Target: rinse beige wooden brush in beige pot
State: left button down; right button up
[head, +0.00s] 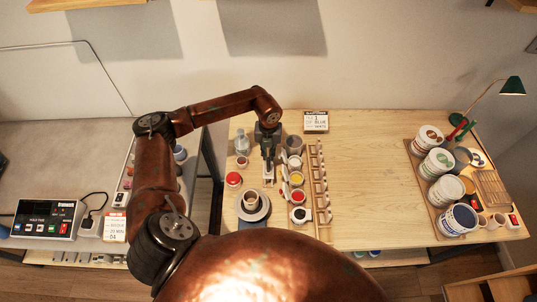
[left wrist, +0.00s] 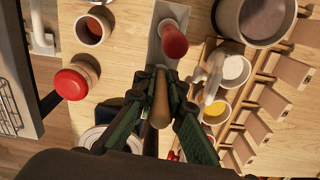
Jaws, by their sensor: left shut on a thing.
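My left gripper (head: 267,156) hangs over the wooden table, and its green fingers also show in the left wrist view (left wrist: 161,98). They are shut on the beige wooden brush (left wrist: 160,107), whose rounded handle shows between them. The brush's far end is hidden. A large grey-beige pot (head: 294,143) stands just right of the gripper toward the wall; in the left wrist view this pot (left wrist: 246,36) is at the upper right, apart from the brush. My right gripper is in neither view.
A pale narrow tray (left wrist: 155,45) with a red cylinder (left wrist: 173,42) lies under the gripper. A red-lidded jar (head: 233,179) stands left. Paint cups (head: 297,179) and a wooden rack (head: 318,190) line the right. The table's middle (head: 365,170) is clear.

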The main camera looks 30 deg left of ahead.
pick_arm(q)
jog(key=shift+f, duration=0.25)
dwell(0.5)
jog(key=c, duration=1.9)
grip_release()
notch_tip(320, 180, up, 12)
jog(key=shift+r, duration=0.1)
jog(key=shift+a, duration=0.1)
